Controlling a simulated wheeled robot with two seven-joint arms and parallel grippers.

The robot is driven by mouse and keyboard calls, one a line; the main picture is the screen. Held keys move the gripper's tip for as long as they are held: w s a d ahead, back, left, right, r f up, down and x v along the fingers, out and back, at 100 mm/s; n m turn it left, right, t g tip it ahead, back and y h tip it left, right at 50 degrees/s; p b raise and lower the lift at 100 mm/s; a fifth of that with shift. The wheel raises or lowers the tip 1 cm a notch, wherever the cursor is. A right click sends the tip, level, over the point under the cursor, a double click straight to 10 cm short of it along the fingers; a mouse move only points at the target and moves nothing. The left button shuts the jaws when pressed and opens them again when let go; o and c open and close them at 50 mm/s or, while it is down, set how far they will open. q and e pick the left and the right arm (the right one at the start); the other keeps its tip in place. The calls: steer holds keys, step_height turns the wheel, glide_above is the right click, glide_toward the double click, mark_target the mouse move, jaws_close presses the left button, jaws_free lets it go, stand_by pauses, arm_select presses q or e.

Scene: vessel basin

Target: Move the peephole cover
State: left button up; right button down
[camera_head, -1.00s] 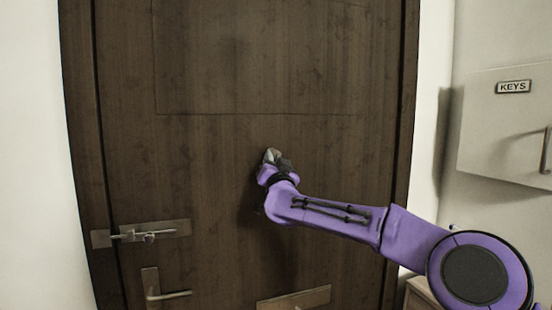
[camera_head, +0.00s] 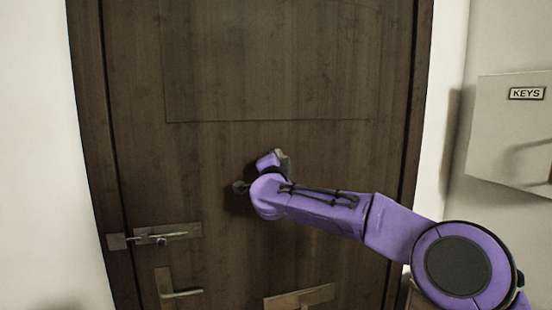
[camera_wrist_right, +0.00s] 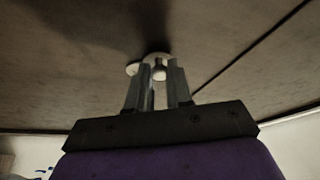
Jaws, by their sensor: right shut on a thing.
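The peephole cover (camera_wrist_right: 159,73) shows in the right wrist view as a small pale metal fitting on the dark door. A rounded knob sits between the fingers, with a pale rim behind it and a small pale tab on the left. My right gripper (camera_wrist_right: 157,70) is shut on it, one finger on each side. In the head view my right gripper (camera_head: 282,158) is at the door's middle, and my purple wrist hides most of it and the cover. My left gripper is not in view.
The brown door (camera_head: 225,80) fills the middle. A latch (camera_head: 165,234) and a door handle (camera_head: 182,294) are at lower left, and a metal plate (camera_head: 300,297) is at the bottom. A white key cabinet (camera_head: 505,130) hangs on the right wall.

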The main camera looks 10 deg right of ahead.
stand_by(0.5)
steer(key=c, duration=1)
jaws_free()
steer(key=b+v, duration=0.6)
steer(key=v, duration=0.4)
steer(key=shift+s, duration=0.3)
steer(key=shift+m, duration=0.3)
